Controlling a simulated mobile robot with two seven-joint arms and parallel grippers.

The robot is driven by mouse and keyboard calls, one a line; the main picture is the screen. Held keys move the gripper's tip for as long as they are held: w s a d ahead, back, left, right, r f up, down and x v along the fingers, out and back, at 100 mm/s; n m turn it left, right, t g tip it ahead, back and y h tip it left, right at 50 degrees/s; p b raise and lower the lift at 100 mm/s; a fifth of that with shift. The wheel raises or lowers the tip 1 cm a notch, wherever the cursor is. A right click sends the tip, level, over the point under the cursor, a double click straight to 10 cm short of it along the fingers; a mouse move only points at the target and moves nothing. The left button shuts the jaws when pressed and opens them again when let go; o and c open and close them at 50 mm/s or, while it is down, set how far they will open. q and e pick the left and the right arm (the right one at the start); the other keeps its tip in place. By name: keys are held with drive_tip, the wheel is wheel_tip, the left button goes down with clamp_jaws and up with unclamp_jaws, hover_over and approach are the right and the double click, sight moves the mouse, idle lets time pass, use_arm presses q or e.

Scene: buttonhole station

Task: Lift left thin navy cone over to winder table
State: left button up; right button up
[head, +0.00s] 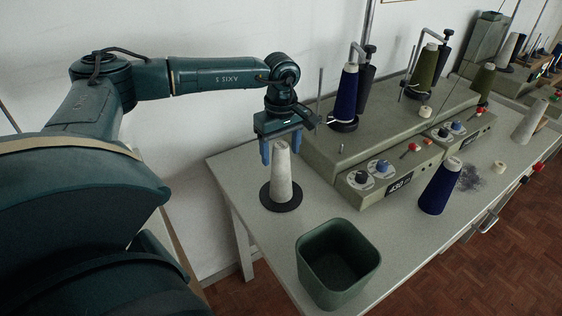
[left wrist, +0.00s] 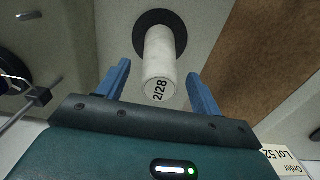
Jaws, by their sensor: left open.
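One navy cone (head: 347,92) stands upright on a dark holder on the grey machine, right of my left gripper. A second navy cone (head: 440,187) with a pale tip stands on the table in front of the machine. My left gripper (head: 281,148) points down, open, with its blue fingers on either side of the top of a white cone (head: 281,178). The wrist view shows the white cone (left wrist: 159,58), marked 2/28, between the open fingers (left wrist: 159,70); gaps show on both sides. The white cone stands on a black disc (head: 270,200). My right gripper is not in view.
A green bin (head: 338,262) stands at the table's front. The grey machine (head: 325,155) has knobs and upright rods near my left gripper. Olive cones (head: 424,68) and a grey cone (head: 529,122) stand farther right. Bare table (head: 236,165) lies left of the disc.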

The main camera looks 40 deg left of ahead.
use_arm(q)
drive_tip(key=shift+f, duration=0.9)
drive_tip(key=shift+c, duration=0.4)
drive_tip(key=c, duration=1.2)
